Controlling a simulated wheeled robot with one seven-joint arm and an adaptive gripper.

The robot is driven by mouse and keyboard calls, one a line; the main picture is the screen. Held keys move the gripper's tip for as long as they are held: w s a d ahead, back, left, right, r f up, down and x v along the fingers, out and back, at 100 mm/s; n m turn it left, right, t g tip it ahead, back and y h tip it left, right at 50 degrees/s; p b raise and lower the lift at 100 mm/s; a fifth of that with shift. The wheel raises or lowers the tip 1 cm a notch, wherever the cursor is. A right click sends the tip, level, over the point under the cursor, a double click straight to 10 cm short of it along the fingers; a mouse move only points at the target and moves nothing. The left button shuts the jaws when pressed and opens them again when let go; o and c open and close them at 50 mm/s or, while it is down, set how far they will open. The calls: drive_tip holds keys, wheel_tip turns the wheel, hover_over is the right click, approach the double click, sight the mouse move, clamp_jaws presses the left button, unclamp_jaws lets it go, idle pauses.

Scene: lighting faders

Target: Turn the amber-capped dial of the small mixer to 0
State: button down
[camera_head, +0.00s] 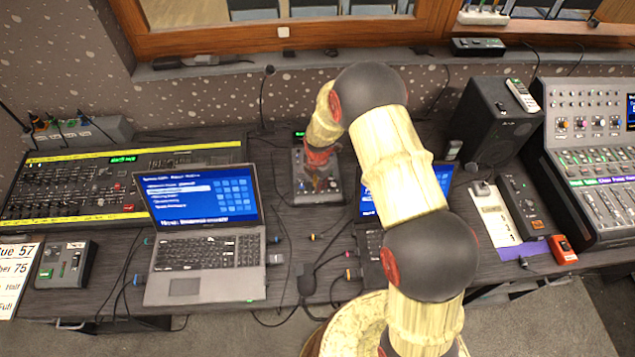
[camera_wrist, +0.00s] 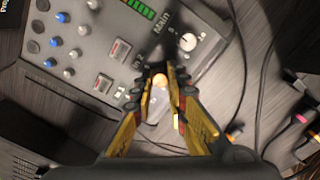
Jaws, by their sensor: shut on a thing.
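The small mixer (camera_head: 300,190) is a dark box on the desk between two laptops. In the wrist view its grey panel (camera_wrist: 105,62) fills the upper part. My gripper (camera_wrist: 160,90) points down at the panel's near edge, its yellow-sided fingers shut on the amber-capped dial (camera_wrist: 160,81). The pale amber cap shows between the fingers. The dial's pointer and scale are hidden or too small to read. In the head view my gripper (camera_head: 320,178) is over the mixer, and its fingertips are hard to make out.
On the panel are a white dial (camera_wrist: 188,42) near the word "Main", two fader-like switches and several blue and white knobs. Black cables run beside the mixer. A laptop (camera_head: 205,270) stands at left, a speaker (camera_head: 495,125) at right, and a large console (camera_head: 115,185) far left.

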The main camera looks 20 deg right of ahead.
drive_tip(key=n+p, duration=0.1)
drive_tip(key=n, duration=0.4)
drive_tip(key=shift+n, duration=0.3)
drive_tip(key=n+p, duration=0.1)
drive_tip(key=n, duration=0.3)
drive_tip(key=shift+n, duration=0.7)
drive_tip(key=c, duration=1.7)
unclamp_jaws()
drive_tip(key=shift+c, duration=0.2)
wheel_tip(320, 180, up, 12)
drive_tip(key=s, duration=0.1)
drive_tip(key=shift+s+a, duration=0.15)
drive_tip(key=shift+f, duration=0.1)
